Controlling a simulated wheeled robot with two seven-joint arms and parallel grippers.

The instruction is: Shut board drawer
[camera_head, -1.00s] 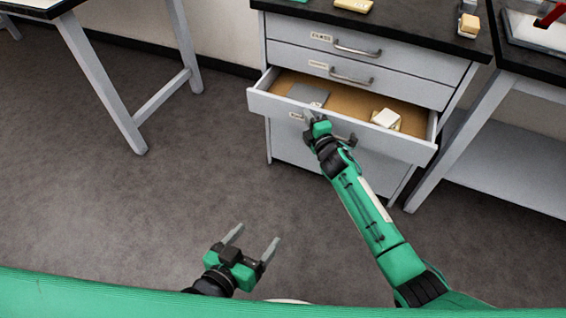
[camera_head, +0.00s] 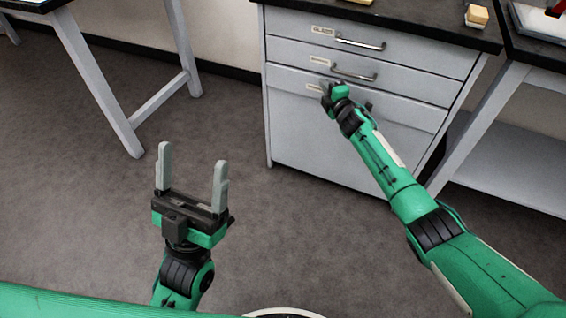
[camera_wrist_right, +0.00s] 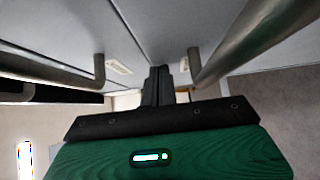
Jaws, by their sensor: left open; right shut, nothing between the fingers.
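The third drawer (camera_head: 420,112) of the grey cabinet now sits level with the fronts above it, and its inside is hidden. My right gripper (camera_head: 325,84) is at the upper left part of this drawer's front, beside its handle, with its fingers shut and empty. In the right wrist view the shut fingers (camera_wrist_right: 157,82) point at the grey front between two bar handles; whether they touch is hard to tell. My left gripper (camera_head: 192,165) is open and empty above the floor, fingers upward, well away from the cabinet.
Two shut drawers (camera_head: 415,55) with bar handles lie above. A white-legged table (camera_head: 95,80) stands at left and a bench with a low shelf (camera_head: 520,165) at right. The floor (camera_head: 90,210) between is clear.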

